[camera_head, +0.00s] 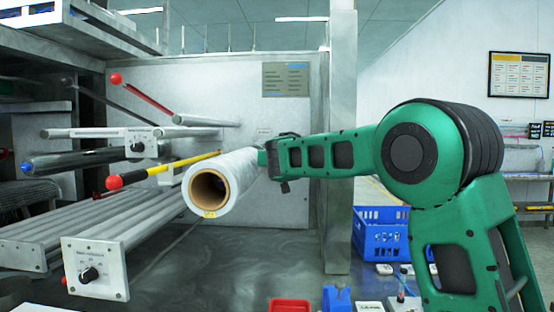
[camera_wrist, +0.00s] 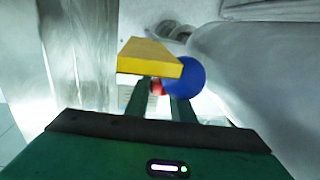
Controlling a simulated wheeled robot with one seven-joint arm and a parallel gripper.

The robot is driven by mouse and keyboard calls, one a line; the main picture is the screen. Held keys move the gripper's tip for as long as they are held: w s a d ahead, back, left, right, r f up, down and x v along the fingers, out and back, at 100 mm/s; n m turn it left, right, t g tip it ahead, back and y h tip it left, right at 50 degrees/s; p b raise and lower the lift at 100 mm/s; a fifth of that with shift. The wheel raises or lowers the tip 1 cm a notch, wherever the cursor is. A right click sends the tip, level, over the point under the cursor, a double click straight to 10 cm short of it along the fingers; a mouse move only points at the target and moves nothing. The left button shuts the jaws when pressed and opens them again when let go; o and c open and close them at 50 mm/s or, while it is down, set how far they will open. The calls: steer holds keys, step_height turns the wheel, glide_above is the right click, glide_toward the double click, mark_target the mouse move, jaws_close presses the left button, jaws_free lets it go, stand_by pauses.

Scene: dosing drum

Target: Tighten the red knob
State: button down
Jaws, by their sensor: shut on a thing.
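My gripper (camera_wrist: 161,94) is shut on a small red piece, which I take to be the red knob (camera_wrist: 157,87); only a little of it shows between the fingertips in the wrist view. A yellow block (camera_wrist: 147,57) and a blue ball (camera_wrist: 186,77) lie just beyond the fingers and cover part of it. In the head view my wrist reaches behind the film roll (camera_head: 233,178), and the fingers are hidden. Two other red ball knobs show there: one on a red lever (camera_head: 115,79) and one on a yellow rod (camera_head: 114,182).
Grey bars and rollers (camera_head: 95,230) with a white dial plate (camera_head: 95,270) fill the left. A steel post (camera_head: 341,140) stands close to my forearm. A blue crate (camera_head: 380,235) and a red tray (camera_head: 289,305) lie lower right.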

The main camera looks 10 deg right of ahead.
steer(key=c, duration=1.5)
jaws_free()
steer(key=shift+c, duration=0.2)
steer(key=s+a, duration=0.1)
steer(key=s, duration=0.9)
steer(key=shift+s+a, duration=0.2)
steer(key=shift+a, duration=0.2)
steer(key=shift+f, duration=0.1)
